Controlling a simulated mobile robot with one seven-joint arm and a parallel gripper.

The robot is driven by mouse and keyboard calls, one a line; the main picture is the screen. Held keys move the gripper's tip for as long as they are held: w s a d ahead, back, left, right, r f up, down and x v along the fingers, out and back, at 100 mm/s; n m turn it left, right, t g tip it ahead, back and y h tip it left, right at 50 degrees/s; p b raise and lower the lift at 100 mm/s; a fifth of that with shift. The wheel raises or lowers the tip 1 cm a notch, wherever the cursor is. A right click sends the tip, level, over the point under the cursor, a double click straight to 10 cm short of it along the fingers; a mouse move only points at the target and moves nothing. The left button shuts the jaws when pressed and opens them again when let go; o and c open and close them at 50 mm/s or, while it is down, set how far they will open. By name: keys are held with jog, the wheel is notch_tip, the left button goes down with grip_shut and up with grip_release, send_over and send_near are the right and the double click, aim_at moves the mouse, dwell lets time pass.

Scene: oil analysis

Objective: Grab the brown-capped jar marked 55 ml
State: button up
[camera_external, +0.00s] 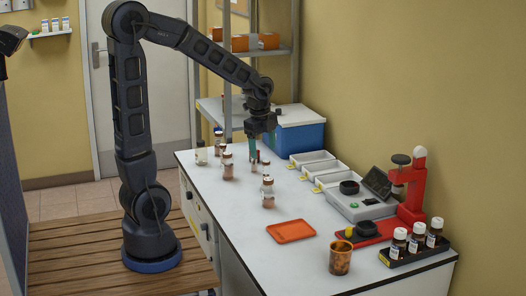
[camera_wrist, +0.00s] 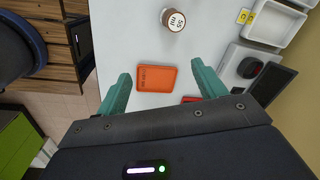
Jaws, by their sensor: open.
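In the wrist view a jar (camera_wrist: 173,19) stands near the top edge, seen from above. Its cap is marked "55 ml" with a brown rim. In the external view several small jars with brownish caps stand on the white table; the one nearest the orange tray (camera_external: 267,196) appears to be this jar, but its marking is too small to read. My gripper (camera_external: 253,150) hangs above the table among the jars, pointing down. In the wrist view my gripper (camera_wrist: 160,70) has its teal fingers wide apart, with nothing held between them.
An orange tray (camera_external: 291,231) lies on the table, with a brown cup (camera_external: 341,258) nearby. A scale (camera_external: 360,205), red stand (camera_external: 412,190) and white bins (camera_external: 313,157) line the right side. A blue box (camera_external: 298,138) stands behind. A black rack (camera_external: 392,261) holds three bottles.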

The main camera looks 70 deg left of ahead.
aim_at(268, 179)
jog(key=w+a+f+m, duration=0.1)
jog(key=f, duration=0.1)
jog(key=w+a+f+m, duration=0.1)
jog(key=w+a+f+m+g, duration=0.1)
jog(key=a+f, duration=0.1)
jog(key=shift+w+f+m, duration=0.3)
jog(key=shift+w+m, duration=0.1)
jog(key=shift+w+a+f+m, duration=0.2)
jog(key=shift+a+f+m, duration=0.1)
jog(key=shift+f, duration=0.25)
jog(key=shift+s+a+f, duration=0.1)
jog(key=shift+s+f, duration=0.05)
jog(key=shift+f, duration=5.15)
jog(key=c, duration=1.3)
jog(key=shift+c, duration=0.2)
